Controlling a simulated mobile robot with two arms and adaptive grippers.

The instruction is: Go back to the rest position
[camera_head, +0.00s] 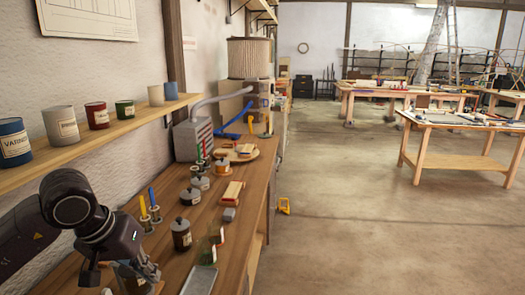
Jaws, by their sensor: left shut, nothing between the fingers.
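My left arm comes in from the left edge, dark grey with a round joint. Its left gripper (136,278) points down over the near left end of the wooden workbench (234,240). Its fingers are partly cut by the lower part of the view and overlap a small object or the bench behind them. The gripper is shut with nothing held. My right arm and gripper are not in view.
A wall shelf (100,135) with cans hangs above. Open floor (370,245) lies right.

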